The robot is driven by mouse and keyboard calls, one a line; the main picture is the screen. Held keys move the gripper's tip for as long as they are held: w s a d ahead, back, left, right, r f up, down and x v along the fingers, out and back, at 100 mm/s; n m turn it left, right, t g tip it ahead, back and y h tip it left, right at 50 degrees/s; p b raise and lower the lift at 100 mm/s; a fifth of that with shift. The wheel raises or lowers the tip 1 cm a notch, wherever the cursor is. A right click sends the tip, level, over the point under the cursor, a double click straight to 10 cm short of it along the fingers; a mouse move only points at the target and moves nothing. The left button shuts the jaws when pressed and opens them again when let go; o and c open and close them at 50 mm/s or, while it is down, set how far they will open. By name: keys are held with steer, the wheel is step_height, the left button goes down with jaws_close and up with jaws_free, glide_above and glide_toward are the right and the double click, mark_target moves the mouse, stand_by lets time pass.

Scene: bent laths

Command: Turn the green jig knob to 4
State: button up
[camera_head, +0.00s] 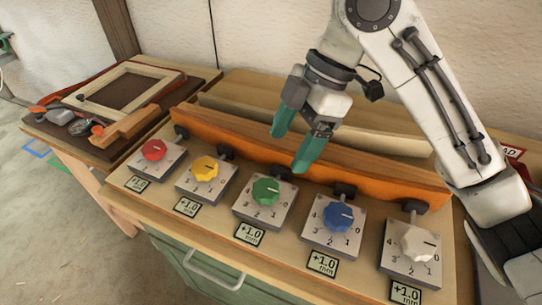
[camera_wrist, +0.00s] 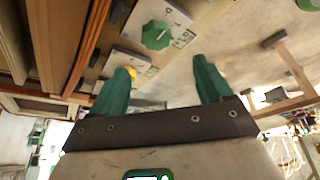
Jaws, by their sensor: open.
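The green knob (camera_head: 265,191) sits on a square grey plate with printed numbers, in the middle of a row of knobs. Its white mark points to the right, toward the 0 side of its dial. It also shows at the top of the wrist view (camera_wrist: 156,36), ahead of the fingertips. My gripper (camera_head: 288,152) has green fingers and is open and empty. It hangs above and behind the green knob, apart from it. In the wrist view my gripper (camera_wrist: 161,66) has a wide gap between its fingers.
Red (camera_head: 154,149), yellow (camera_head: 204,168), blue (camera_head: 338,215) and white (camera_head: 418,243) knobs stand on both sides. An orange lath (camera_head: 240,150) runs behind them. Small "+1.0 mm" displays (camera_head: 250,233) lie in front. A side table at left holds a frame (camera_head: 125,86) and tools.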

mark_target(266, 188)
steer(key=x, duration=0.7)
steer(key=b+x, duration=0.1)
steer(key=x, duration=0.2)
steer(key=shift+w+f, duration=0.3)
steer(key=shift+f, duration=0.05)
steer(key=shift+c, duration=0.4)
steer(key=c, duration=0.9)
steer(key=shift+c, duration=0.2)
